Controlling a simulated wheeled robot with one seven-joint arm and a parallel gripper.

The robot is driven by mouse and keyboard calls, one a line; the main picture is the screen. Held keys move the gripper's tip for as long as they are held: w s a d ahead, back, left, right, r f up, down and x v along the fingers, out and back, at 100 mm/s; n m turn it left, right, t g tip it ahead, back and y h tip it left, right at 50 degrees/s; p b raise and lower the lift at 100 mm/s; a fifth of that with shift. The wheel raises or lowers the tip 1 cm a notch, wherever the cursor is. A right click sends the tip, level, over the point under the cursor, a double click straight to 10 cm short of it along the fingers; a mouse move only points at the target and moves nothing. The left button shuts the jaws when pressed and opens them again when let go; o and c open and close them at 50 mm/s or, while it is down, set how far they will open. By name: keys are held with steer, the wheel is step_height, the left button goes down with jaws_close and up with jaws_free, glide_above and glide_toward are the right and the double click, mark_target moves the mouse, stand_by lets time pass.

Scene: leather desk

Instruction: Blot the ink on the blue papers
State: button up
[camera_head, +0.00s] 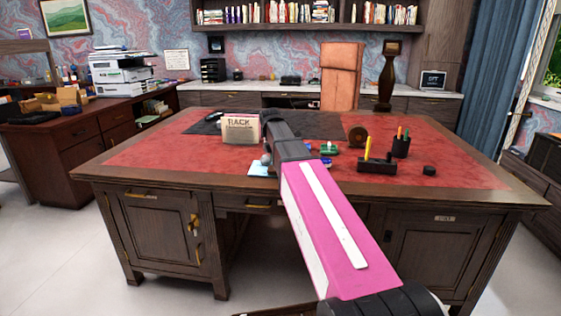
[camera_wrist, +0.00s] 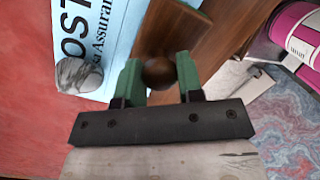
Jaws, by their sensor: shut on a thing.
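My gripper (camera_wrist: 158,84) has green fingers and is shut on a round dark brown knob (camera_wrist: 158,72) in the wrist view; whatever is below the knob is mostly hidden. A blue paper (camera_wrist: 118,25) with large black print lies beside it, to the upper left. A grey marbled ball (camera_wrist: 76,74) sits at that paper's edge. In the head view part of a blue paper (camera_head: 258,171) shows near the desk's front edge, left of my arm. My arm hides the gripper there. I cannot make out any ink on the paper.
The desk (camera_head: 130,159) has a red leather top. A rack-labelled box (camera_head: 241,129) stands left of my arm. To the right are a green-topped item (camera_head: 328,150), a brown roll (camera_head: 357,135), a black pen stand (camera_head: 376,166), a pen cup (camera_head: 401,148) and a small black block (camera_head: 429,171).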

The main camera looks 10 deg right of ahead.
steer(key=shift+s+d+y, duration=0.15)
steer(key=shift+d+y, duration=0.25)
steer(key=shift+y, duration=0.2)
steer(key=shift+d+f+t+y, duration=0.15)
steer(key=shift+t+y, duration=0.15)
steer(key=shift+y, duration=0.2)
steer(key=shift+r, duration=4.05)
